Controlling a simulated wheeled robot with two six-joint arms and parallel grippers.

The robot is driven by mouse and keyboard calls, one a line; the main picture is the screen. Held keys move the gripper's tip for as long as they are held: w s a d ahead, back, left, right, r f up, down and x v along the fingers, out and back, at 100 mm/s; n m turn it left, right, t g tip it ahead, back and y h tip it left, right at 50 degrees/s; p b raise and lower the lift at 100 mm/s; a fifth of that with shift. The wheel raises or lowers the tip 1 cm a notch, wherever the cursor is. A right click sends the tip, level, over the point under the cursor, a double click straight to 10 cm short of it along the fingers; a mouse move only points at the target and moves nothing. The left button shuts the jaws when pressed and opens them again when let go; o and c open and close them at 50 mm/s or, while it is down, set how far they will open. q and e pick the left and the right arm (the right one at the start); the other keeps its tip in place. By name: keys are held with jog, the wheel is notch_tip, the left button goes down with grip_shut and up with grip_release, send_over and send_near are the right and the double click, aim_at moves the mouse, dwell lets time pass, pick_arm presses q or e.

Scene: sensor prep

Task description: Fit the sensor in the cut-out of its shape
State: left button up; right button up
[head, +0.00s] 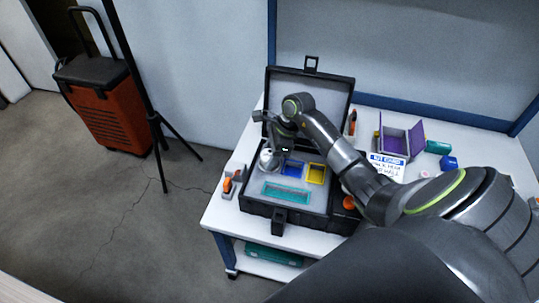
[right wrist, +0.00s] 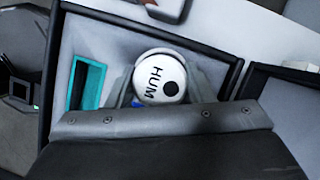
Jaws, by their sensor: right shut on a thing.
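The sensor is a white round piece marked HUM with a black dot (right wrist: 159,79). It also shows in the head view (head: 268,160) over the left back of the open case's grey foam (head: 305,205). My right gripper (head: 273,153) is shut on it, one finger on each side in the right wrist view. The foam has a teal long cut-out (head: 287,192), a blue one (head: 292,169) and a yellow one (head: 316,173). Any cut-out beneath the sensor is hidden, and I cannot tell whether the sensor touches the foam. My left gripper is not in view.
The black case lid (head: 312,88) stands open behind my right arm. A purple open box (head: 402,135), a printed card (head: 388,166), a teal piece (head: 438,147) and a blue piece (head: 450,163) lie right. An orange-tipped tool (head: 229,186) lies left of the case.

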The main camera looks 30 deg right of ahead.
jog(key=shift+b, duration=0.35)
dwell(0.8)
jog(key=shift+f+b, duration=0.35)
jog(key=shift+b, duration=0.3)
dwell(1.1)
jog(key=o, duration=1.2)
jog(key=shift+c, duration=0.2)
jog(key=shift+r+p, duration=0.45)
jog(key=shift+r, duration=0.25)
jog(key=shift+r+p, duration=1.45)
jog(key=shift+r, duration=1.35)
